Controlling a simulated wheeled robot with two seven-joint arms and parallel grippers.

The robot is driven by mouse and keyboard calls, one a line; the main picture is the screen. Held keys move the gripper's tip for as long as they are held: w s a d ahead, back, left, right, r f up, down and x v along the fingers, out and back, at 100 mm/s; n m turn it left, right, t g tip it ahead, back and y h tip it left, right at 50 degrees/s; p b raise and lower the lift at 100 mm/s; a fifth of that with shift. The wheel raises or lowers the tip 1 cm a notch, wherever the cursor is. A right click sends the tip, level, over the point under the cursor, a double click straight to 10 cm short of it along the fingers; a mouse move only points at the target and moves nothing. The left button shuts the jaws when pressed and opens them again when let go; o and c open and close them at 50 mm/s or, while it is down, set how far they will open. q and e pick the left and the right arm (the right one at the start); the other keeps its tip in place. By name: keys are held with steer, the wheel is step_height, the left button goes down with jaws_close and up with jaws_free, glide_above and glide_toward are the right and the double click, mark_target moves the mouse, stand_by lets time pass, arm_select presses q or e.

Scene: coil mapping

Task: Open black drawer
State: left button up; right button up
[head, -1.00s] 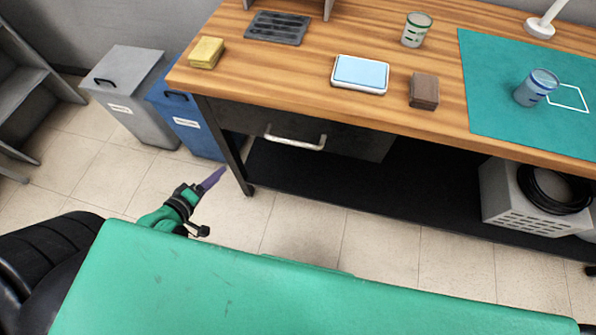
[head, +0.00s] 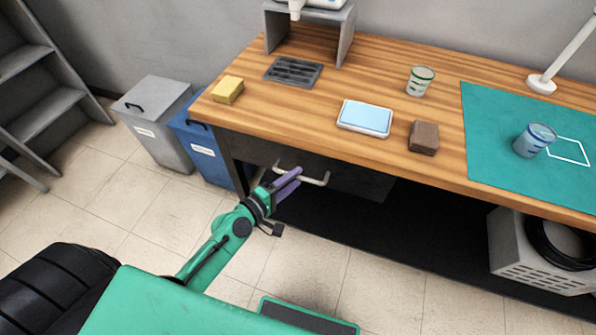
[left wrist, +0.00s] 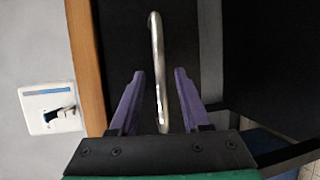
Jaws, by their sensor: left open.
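The black drawer (head: 355,180) is under the wooden tabletop at its left end and looks shut. Its pale metal bar handle (head: 313,180) runs across its front. My left gripper (head: 288,180) is open, with its purple fingers at the left part of the handle in the head view. My right gripper is not in view.
Grey (head: 155,122) and blue (head: 208,155) bins stand left of the table. On the wooden tabletop (head: 300,110) are a sponge (head: 227,90), a brown block (head: 424,137) and cups. Floor in front of the drawer is clear.

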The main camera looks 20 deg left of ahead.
arm_select(q)
steer(key=shift+x, duration=1.15)
jaws_close()
stand_by(0.5)
